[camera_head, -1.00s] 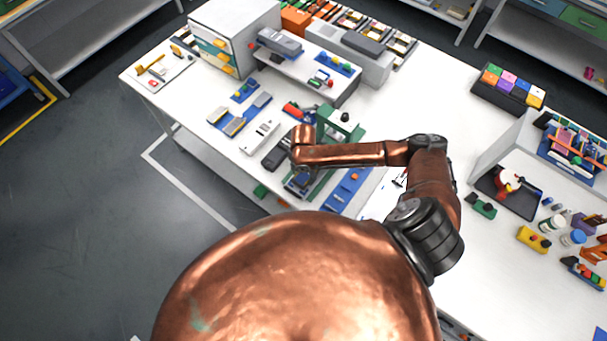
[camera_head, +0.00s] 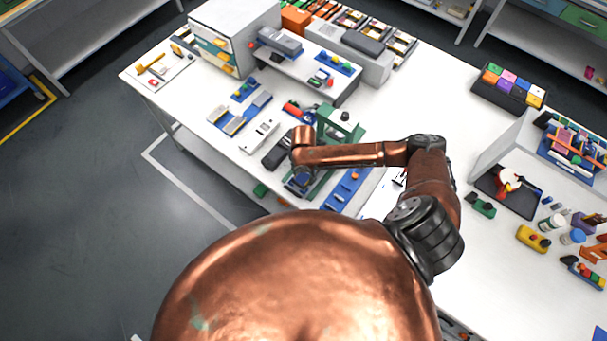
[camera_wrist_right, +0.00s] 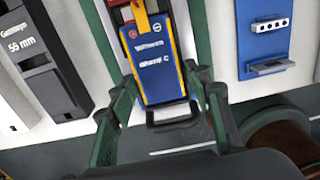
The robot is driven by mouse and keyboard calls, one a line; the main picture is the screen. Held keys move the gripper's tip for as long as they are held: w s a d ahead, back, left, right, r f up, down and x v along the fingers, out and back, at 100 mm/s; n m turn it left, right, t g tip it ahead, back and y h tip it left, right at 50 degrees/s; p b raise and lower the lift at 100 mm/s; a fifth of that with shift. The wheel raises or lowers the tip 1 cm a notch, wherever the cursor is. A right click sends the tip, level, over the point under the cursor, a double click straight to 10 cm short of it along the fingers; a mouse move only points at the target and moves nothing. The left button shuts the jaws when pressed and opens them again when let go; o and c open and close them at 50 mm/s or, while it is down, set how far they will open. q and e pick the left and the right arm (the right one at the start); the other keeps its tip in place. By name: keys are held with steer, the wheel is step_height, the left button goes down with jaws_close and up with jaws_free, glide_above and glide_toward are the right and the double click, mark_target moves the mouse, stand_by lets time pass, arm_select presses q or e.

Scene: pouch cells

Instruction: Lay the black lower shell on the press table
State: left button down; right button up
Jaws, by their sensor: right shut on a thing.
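My right gripper (camera_wrist_right: 165,82) points down at the front of the green press (camera_head: 340,122); the forearm hides much of it in the head view. A black open rim (camera_wrist_right: 178,124), seemingly the black lower shell, shows at the near end of a blue body with yellow edges and white lettering (camera_wrist_right: 160,65). I cannot tell where the shell ends and the blue body begins, or whether it touches the press table. My left gripper is not in view.
A black device marked 55 mm (camera_wrist_right: 48,62) lies left of the fingers, and a blue fixture (camera_wrist_right: 275,35) to the right. The white bench (camera_head: 440,105) is clear behind my arm. A white cabinet (camera_head: 232,35) stands at the back left.

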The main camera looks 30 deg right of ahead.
steer(key=shift+f, duration=0.55)
steer(key=o, duration=1.3)
steer(key=shift+c, duration=0.2)
step_height(320, 180, up, 12)
